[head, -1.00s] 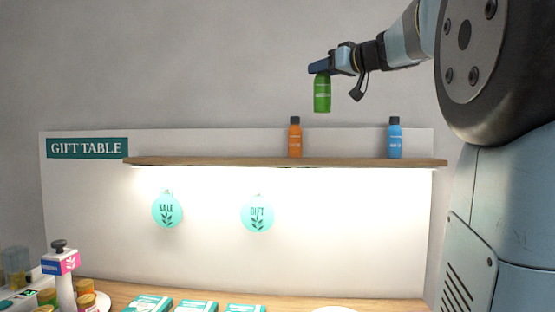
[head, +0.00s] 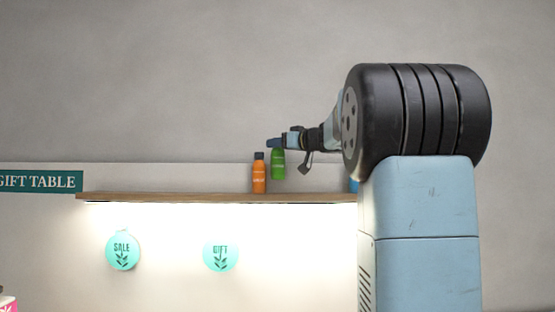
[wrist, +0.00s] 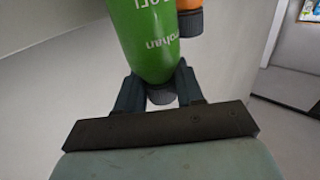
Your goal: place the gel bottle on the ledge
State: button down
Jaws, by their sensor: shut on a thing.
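The green gel bottle (head: 278,164) hangs upright in my gripper (head: 274,143), a little above the wooden ledge (head: 200,197). My gripper is shut on it at the top. In the wrist view the green bottle (wrist: 152,40) fills the upper middle, between the two dark fingers (wrist: 160,92). The orange bottle (head: 259,174) stands on the ledge just left of the green one. In the wrist view an orange bottle with a dark cap (wrist: 190,18) shows close beside the green bottle. I cannot tell whether they touch.
Round SALE (head: 123,250) and GIFT (head: 221,255) tags hang below the ledge. The ledge left of the orange bottle is clear.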

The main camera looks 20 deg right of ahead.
aim_at(284, 157)
jog(key=shift+w+d+f, duration=0.1)
jog(key=shift+w+f, duration=0.15)
jog(key=shift+f, duration=0.15)
jog(key=shift+w+d+f, duration=0.1)
jog(key=shift+w+f, duration=0.05)
jog(key=shift+f, duration=0.45)
jog(key=shift+w+d+f, duration=0.1)
jog(key=shift+w+f, duration=0.05)
jog(key=shift+f, duration=0.4)
jog(key=shift+a+f, duration=0.1)
jog(key=shift+f, duration=0.5)
jog(key=shift+f, duration=0.1)
jog(key=c, duration=1)
grip_release()
